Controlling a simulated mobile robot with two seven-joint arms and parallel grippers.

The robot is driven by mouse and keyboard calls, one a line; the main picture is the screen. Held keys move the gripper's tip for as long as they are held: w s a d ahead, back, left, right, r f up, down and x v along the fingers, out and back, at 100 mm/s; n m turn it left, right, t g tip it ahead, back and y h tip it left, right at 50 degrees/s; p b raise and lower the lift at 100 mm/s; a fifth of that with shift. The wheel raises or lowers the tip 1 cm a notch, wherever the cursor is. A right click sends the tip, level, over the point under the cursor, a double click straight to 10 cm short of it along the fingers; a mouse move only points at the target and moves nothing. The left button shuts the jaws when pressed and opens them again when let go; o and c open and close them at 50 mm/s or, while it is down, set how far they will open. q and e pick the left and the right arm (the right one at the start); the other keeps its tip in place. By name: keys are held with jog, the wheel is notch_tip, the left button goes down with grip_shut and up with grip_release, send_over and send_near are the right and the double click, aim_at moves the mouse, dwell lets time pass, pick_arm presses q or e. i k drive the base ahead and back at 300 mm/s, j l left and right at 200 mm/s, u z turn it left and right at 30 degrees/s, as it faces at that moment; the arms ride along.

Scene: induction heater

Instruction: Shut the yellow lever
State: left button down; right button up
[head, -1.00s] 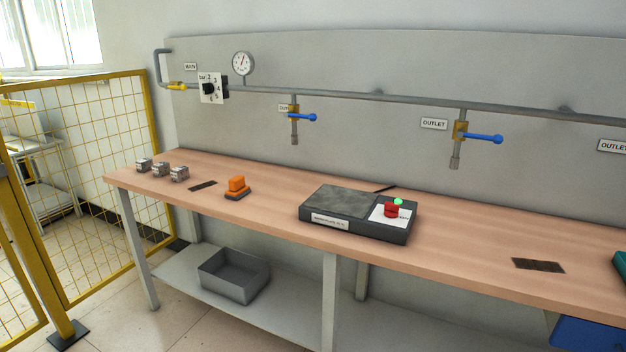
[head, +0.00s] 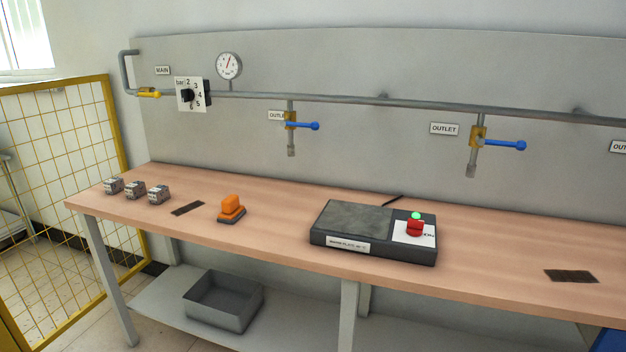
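The yellow lever (head: 148,93) is on the grey pipe at the far left of the wall panel, below the MAIN label (head: 162,70). It lies roughly in line with the pipe, at the foot of the pipe's bend. It is small in the head view, so its fine position is hard to tell. Right of it are a dial plate (head: 190,95) marked in bar with a black knob and a round gauge (head: 229,66). Neither of my grippers shows in the head view.
A wooden workbench (head: 280,240) stands below the panel. On it are several grey blocks (head: 135,190), an orange object (head: 231,208) and a black heater plate unit (head: 374,232) with a red button. Blue levers (head: 303,125) hang from the pipe. A yellow mesh fence (head: 60,200) stands left.

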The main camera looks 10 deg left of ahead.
aim_at(156, 94)
jog(key=i+j, duration=0.15)
jog(key=j, duration=0.3)
jog(key=i+j+z, duration=0.15)
jog(key=j, duration=0.3)
jog(key=i+j, duration=0.1)
jog(key=j, duration=0.35)
jog(key=i+j+z, duration=0.1)
jog(key=j, duration=0.35)
jog(key=i+j, duration=0.1)
jog(key=j, duration=0.35)
jog(key=i+j, duration=0.1)
jog(key=j, duration=0.3)
jog(key=i+j, duration=0.15)
jog(key=j, duration=0.3)
jog(key=i+j, duration=0.1)
jog(key=j, duration=0.3)
jog(key=i+j, duration=0.1)
jog(key=j, duration=0.35)
